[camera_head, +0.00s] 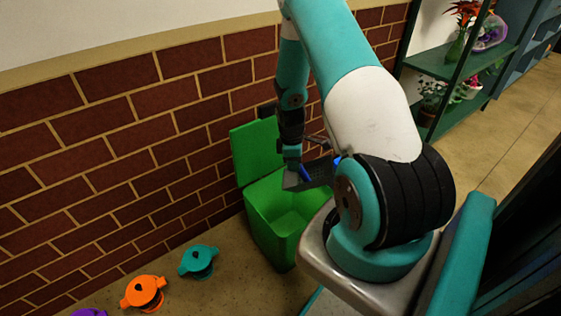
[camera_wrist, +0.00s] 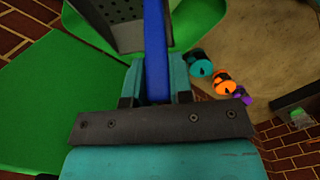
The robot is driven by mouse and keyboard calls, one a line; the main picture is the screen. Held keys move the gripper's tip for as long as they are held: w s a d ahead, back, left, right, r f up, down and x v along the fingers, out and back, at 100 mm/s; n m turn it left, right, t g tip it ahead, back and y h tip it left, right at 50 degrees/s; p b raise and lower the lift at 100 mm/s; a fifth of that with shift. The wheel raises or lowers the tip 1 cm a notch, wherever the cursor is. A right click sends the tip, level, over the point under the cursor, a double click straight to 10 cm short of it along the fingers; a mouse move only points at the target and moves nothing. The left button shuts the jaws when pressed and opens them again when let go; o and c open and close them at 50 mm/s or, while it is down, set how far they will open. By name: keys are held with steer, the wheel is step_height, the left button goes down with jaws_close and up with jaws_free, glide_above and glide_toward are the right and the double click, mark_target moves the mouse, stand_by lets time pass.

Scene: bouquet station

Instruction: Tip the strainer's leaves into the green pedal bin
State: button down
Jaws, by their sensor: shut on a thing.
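The green pedal bin (camera_head: 270,238) stands on the floor by the brick wall, its lid (camera_head: 257,150) raised. Its visible inside is bare green. The dark grey strainer (camera_head: 319,172) is above the bin opening, partly hidden by my arm. In the wrist view its perforated side (camera_wrist: 112,22) and blue handle (camera_wrist: 155,50) show. My gripper (camera_wrist: 157,85) is shut on the handle; in the head view my gripper (camera_head: 291,155) is over the bin. No leaves are visible. I cannot tell the strainer's exact tilt.
A green shelf (camera_head: 440,65) with plants stands at the back right.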

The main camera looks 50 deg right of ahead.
mark_target(305, 171)
steer(key=s+d+t+y, duration=0.1)
steer(key=s+d+f+t, duration=0.1)
steer(key=s, duration=0.1)
steer(key=shift+s+d+f+t+y+b, duration=0.2)
steer(key=shift+t+y+b, duration=0.1)
steer(key=shift+y+b, duration=0.1)
steer(key=shift+s+d+r+t+y+p, duration=0.4)
steer(key=shift+s+r+t+p, duration=0.15)
steer(key=shift+r, duration=0.2)
steer(key=shift+s+d+r+t+y, duration=0.25)
steer(key=shift+s+r+t+y, duration=0.15)
steer(key=shift+r+t, duration=0.15)
